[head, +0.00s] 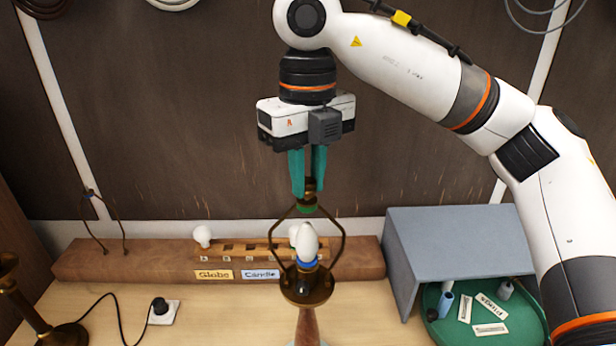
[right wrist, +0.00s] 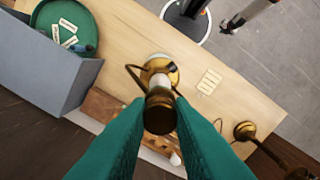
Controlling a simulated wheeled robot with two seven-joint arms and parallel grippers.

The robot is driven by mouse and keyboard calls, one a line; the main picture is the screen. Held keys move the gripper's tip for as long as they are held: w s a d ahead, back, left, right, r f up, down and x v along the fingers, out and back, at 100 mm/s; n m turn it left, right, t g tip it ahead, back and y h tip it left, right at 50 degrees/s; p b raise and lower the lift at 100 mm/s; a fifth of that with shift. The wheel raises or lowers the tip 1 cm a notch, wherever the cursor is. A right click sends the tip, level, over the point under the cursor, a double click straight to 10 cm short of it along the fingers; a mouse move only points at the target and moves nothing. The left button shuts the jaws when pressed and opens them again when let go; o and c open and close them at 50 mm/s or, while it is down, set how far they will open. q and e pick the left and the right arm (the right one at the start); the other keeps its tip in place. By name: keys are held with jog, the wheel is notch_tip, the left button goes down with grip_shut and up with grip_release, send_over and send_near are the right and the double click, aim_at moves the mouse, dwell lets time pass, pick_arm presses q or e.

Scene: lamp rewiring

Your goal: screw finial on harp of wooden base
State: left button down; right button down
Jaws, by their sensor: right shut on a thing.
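My right gripper (head: 308,190) points straight down above the wooden-base lamp, its green fingers shut on the small brass finial (head: 311,187). The finial also shows between the fingertips in the right wrist view (right wrist: 160,113). It is directly over the top of the brass harp (head: 339,228); whether its thread is engaged I cannot tell. The harp rises around a white candle bulb (head: 308,243), which sits upright in a blue-ringed socket. The wooden base (head: 307,326) stands upright on the table, its lower part cut off by the frame. My left gripper is not in view.
A wooden rack (head: 150,262) with Globe and Candle labels and bulbs stands behind the lamp. A brass lamp (head: 30,312) and a white outlet plate (head: 163,312) are at left.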

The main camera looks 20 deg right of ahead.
jog(key=m, duration=0.3)
jog(key=shift+b, duration=0.35)
jog(key=shift+m, duration=0.6)
jog(key=m+b, duration=0.2)
jog(key=m, duration=0.2)
jog(key=shift+f+m, duration=0.1)
jog(key=shift+m, duration=0.3)
jog(key=m, duration=0.2)
jog(key=shift+a+m+b, duration=0.1)
jog(key=shift+m+b, duration=0.2)
jog(key=shift+m, duration=0.3)
